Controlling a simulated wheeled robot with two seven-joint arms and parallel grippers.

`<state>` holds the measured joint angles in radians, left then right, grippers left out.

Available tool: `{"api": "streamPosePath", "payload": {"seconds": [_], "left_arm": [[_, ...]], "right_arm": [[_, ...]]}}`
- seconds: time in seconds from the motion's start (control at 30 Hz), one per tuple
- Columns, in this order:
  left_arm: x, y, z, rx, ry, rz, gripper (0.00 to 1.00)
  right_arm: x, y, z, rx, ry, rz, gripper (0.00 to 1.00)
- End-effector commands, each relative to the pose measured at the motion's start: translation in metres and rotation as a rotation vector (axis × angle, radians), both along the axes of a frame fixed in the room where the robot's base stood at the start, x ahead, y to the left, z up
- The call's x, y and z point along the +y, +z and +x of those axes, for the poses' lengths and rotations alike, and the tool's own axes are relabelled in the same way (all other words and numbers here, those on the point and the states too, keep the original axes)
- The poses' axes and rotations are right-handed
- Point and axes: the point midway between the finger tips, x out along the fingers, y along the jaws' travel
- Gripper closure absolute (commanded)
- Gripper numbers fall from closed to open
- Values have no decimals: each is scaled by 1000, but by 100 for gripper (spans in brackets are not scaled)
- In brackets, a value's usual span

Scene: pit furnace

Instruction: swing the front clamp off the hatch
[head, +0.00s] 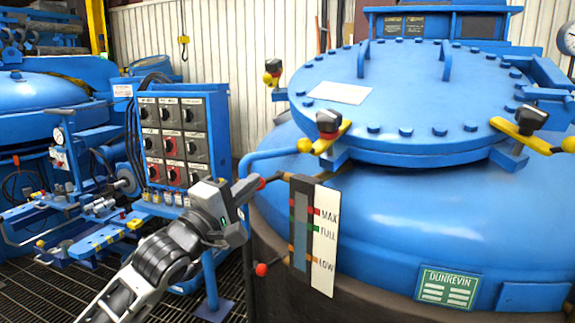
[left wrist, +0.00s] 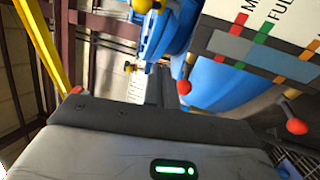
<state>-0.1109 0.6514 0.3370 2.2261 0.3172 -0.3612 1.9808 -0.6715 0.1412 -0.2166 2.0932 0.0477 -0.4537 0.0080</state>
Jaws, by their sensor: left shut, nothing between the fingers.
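The round blue hatch (head: 420,100) is ringed with bolts and lies on the big blue furnace body. The front clamp (head: 330,135), a yellow bar with a black-topped knob and a yellow ball end, lies across the hatch's near left rim. In the left wrist view a yellow ball (left wrist: 142,5), seemingly this clamp's, is cut by the top edge. My left gripper (head: 252,187) is shut and empty, below and left of the clamp and apart from it; its closed fingers also show in the left wrist view (left wrist: 158,87). My right gripper is out of view.
A level gauge (head: 322,240) with red-ball valves stands close right of my left gripper. A blue pipe (head: 270,154) runs just above it. A control panel (head: 172,140) stands behind left. Other clamps sit at the hatch's left (head: 272,75) and right (head: 525,128).

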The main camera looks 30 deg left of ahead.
Motion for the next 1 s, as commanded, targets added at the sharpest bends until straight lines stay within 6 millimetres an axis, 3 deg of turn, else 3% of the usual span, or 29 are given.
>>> {"api": "streamPosePath", "payload": {"seconds": [0.1, 0.17, 0.57, 0.77, 1.0], "left_arm": [[3, 23, -4, -52, -31, -83, 100], [3, 27, -6, -62, -37, -101, 100], [3, 30, -2, -61, -40, -107, 100], [3, 41, 23, -64, -39, -105, 100], [2, 57, 69, -63, -37, -103, 100]], "right_arm": [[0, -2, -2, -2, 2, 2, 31], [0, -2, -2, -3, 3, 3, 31], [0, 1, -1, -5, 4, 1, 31], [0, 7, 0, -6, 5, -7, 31], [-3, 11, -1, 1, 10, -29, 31]]}}
